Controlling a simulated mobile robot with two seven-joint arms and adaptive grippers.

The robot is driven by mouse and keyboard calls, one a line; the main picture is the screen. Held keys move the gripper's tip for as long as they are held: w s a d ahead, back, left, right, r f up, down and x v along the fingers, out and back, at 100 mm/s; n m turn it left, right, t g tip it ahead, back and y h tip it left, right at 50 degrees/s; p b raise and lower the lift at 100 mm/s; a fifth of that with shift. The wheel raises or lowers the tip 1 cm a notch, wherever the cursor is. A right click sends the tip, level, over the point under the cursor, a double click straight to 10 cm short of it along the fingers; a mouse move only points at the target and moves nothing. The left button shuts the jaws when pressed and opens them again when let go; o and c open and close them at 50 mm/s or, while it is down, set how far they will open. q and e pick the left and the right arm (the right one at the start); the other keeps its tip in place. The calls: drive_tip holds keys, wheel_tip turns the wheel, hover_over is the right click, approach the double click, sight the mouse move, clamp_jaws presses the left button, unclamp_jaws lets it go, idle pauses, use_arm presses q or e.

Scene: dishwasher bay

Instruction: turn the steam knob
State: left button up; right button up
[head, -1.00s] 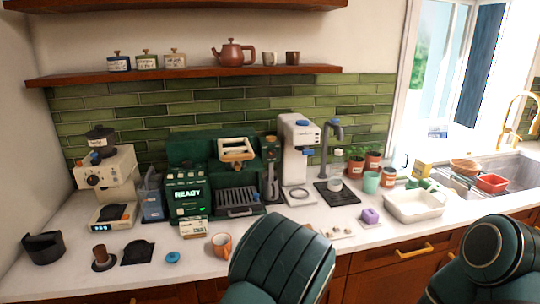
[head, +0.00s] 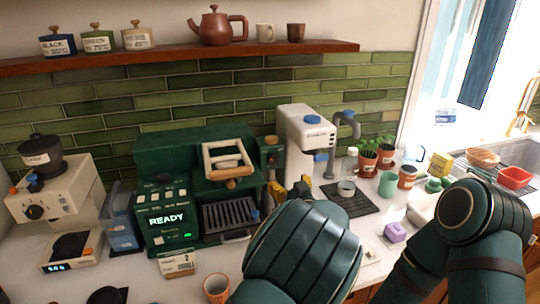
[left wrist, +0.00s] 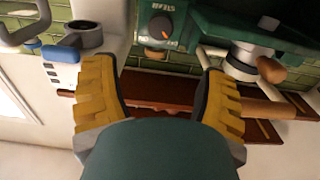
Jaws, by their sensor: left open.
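The steam knob is a dark round dial with an orange mark. It shows in the left wrist view (left wrist: 161,27) on a green panel with a small label, which appears upside down there. In the head view the knob (head: 273,159) sits at the right end of the green espresso machine (head: 150,160). My left gripper (left wrist: 162,68) is open, with its yellow fingers apart and nothing between them. The knob lies beyond the gap, not touched. In the head view my left forearm hides most of this gripper. My right gripper is not in view; only its arm shows at the right.
A white dispenser (head: 305,135) stands just right of the knob, close to the left fingers. A wooden-handled portafilter (left wrist: 270,68) is beside the knob in the wrist view. An orange mug (head: 217,289), a purple block (head: 395,232) and potted plants (head: 367,160) stand on the counter.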

sight(274, 160)
use_arm(q)
drive_tip(key=p+x, duration=0.1)
drive_tip(key=x, duration=1.2)
drive_tip(key=shift+w+a, duration=0.1)
drive_tip(key=shift+w, duration=0.1)
drive_tip(key=c, duration=1.2)
